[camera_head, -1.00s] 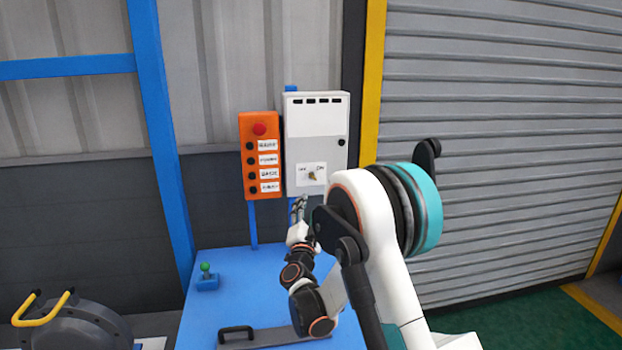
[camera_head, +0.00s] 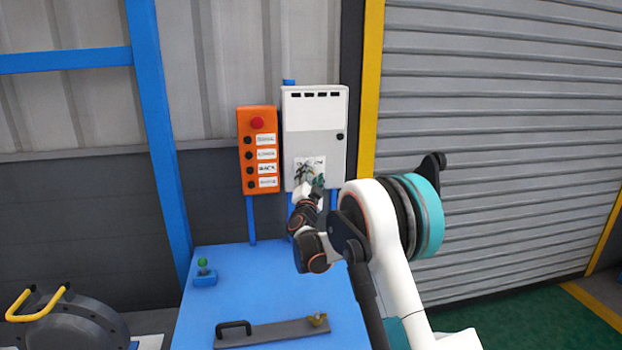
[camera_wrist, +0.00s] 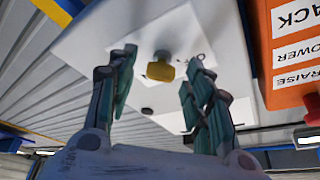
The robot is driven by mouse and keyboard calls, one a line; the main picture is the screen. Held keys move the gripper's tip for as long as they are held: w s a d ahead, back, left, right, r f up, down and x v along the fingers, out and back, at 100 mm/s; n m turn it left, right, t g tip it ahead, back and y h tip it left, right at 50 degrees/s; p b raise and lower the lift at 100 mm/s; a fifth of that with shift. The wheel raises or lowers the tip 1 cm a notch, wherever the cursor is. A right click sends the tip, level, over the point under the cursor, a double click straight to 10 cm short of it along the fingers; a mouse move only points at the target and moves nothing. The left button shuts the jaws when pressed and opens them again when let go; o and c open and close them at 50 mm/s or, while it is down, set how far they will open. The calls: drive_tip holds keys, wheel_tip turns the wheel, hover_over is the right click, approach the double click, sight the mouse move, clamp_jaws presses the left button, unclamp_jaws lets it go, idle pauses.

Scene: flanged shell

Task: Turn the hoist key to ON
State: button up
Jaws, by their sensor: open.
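The hoist key (camera_wrist: 161,67) is a small yellow knob on the face of the white control box (camera_head: 315,120). In the wrist view it stands between and just beyond the tips of my open gripper (camera_wrist: 158,72), with a finger on either side. I see no finger touching it. In the head view my gripper (camera_head: 311,174) is in front of the box's lower label plate and covers the key. The label plate (camera_wrist: 160,100) is white, and its lettering is mostly hidden or too small to read.
An orange button panel (camera_head: 259,150) with a red button hangs just left of the box. Below, the blue table (camera_head: 240,275) carries a green-knobbed lever (camera_head: 203,270) and a grey bar with a black handle (camera_head: 270,332). A grey shutter (camera_head: 500,130) is at right.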

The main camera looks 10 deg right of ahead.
drive_tip(key=c, duration=1)
drive_tip(key=shift+c, duration=0.2)
